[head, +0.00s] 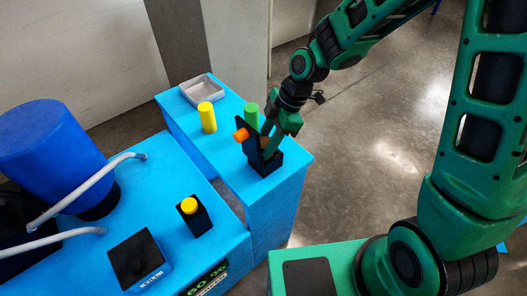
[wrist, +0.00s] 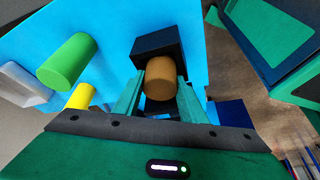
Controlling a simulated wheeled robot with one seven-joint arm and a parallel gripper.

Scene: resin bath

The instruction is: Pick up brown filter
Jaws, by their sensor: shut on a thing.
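The brown filter (wrist: 160,78) is a short upright cylinder between my gripper's fingers in the wrist view. It is at a black holder (wrist: 155,44) on the blue table, and whether it still touches the holder's base is unclear. My gripper (wrist: 160,86) is shut on the filter, one green finger on each side. In the head view my gripper (head: 269,132) reaches down to the black holder (head: 264,163), which has an orange knob-like part (head: 241,135) on its left. The filter is mostly hidden there by the fingers.
A green cylinder (head: 252,114) and a yellow cylinder (head: 207,117) stand close by on the blue table (head: 237,180). A grey tray (head: 202,90) sits at its far end. A blue tank (head: 50,140) with pipes and a yellow button (head: 189,205) are at left.

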